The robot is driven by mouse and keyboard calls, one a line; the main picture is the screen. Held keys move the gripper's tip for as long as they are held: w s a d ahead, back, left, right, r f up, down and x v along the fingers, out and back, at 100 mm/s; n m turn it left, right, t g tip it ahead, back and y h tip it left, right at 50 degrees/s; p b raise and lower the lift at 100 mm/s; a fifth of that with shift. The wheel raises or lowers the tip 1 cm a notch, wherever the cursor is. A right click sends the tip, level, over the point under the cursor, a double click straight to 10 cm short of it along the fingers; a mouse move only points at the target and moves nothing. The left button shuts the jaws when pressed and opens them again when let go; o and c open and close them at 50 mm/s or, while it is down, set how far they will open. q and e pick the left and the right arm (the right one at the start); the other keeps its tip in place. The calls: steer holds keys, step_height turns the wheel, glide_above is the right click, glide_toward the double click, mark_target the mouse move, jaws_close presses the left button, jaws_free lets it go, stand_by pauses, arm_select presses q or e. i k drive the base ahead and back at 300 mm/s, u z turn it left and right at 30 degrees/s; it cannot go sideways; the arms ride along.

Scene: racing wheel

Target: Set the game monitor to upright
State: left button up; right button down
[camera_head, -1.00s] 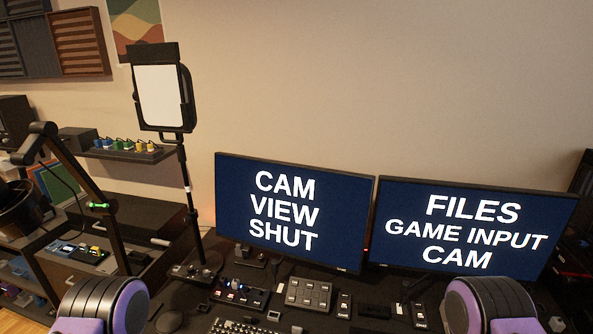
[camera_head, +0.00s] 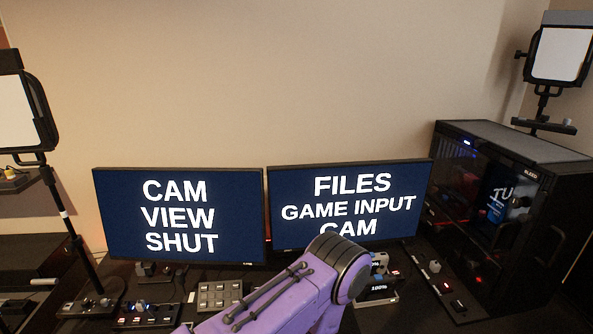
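Two dark-framed monitors stand side by side on the desk. The left monitor (camera_head: 180,215) reads "CAM VIEW SHUT". The right monitor (camera_head: 348,200) reads "FILES GAME INPUT CAM", and my purple arm hides part of its lower edge. Both stand on the desk with screens facing me and their text right way up. I cannot tell which is the game monitor, or how far either leans back. My arm link crosses the lower middle in front of the desk; neither gripper shows.
A black computer tower (camera_head: 510,215) stands at the right. A light panel (camera_head: 17,110) on a stand is at the left edge, and another light panel (camera_head: 560,54) is at the upper right. A grey button pad (camera_head: 219,294) and other small devices crowd the desk.

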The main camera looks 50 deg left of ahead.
mark_target(195, 215)
steer(key=z, duration=1.05)
steer(key=k, duration=1.5)
steer(key=u, duration=1.55)
